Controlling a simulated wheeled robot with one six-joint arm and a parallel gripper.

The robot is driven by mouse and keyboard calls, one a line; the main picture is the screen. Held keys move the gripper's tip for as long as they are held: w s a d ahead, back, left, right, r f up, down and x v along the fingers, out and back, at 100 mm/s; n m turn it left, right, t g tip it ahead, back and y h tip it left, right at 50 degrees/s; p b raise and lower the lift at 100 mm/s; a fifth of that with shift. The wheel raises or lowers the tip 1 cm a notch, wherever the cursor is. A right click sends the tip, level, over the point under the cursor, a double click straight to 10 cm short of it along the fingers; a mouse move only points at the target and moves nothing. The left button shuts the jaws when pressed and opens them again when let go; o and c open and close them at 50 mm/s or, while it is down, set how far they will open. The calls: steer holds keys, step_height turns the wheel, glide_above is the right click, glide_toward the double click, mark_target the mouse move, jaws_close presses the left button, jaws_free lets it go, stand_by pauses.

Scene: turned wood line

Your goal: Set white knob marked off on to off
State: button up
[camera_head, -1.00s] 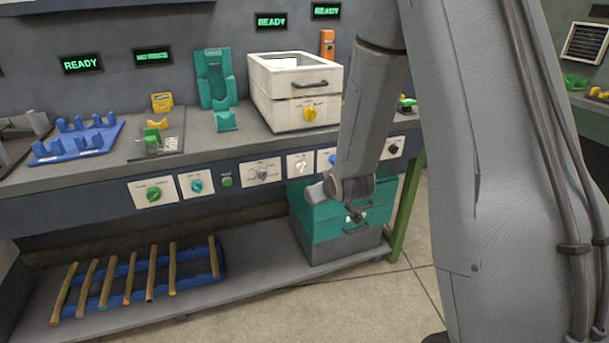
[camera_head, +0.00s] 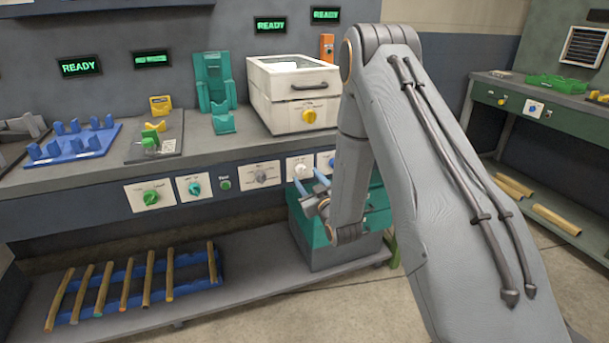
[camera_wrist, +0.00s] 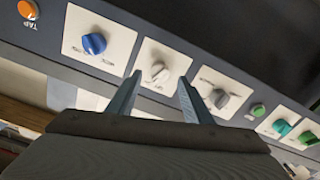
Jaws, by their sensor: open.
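The white knob (camera_head: 300,171) sits on a white plate on the front panel of the bench. In the wrist view the white knob (camera_wrist: 158,73) shows beyond my fingertips and between them, its plate's lettering too small and upside down to read. My gripper (camera_head: 311,183) is open and empty, just in front of and below that knob in the head view. In the wrist view the two blue-grey fingers of my gripper (camera_wrist: 158,82) point up toward the panel; I see no contact with the knob.
A blue knob (camera_wrist: 94,44) and a grey knob (camera_wrist: 219,98) flank the white one. A green button (camera_wrist: 258,110) and green knobs lie farther along. A teal drawer box (camera_head: 330,248) stands below, close behind my gripper. A white box (camera_head: 285,85) stands on the bench.

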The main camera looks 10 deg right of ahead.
mark_target(304, 172)
steer(key=shift+w+a, duration=0.15)
steer(key=shift+w, duration=1.5)
steer(key=c, duration=1.1)
steer(key=shift+o, duration=0.2)
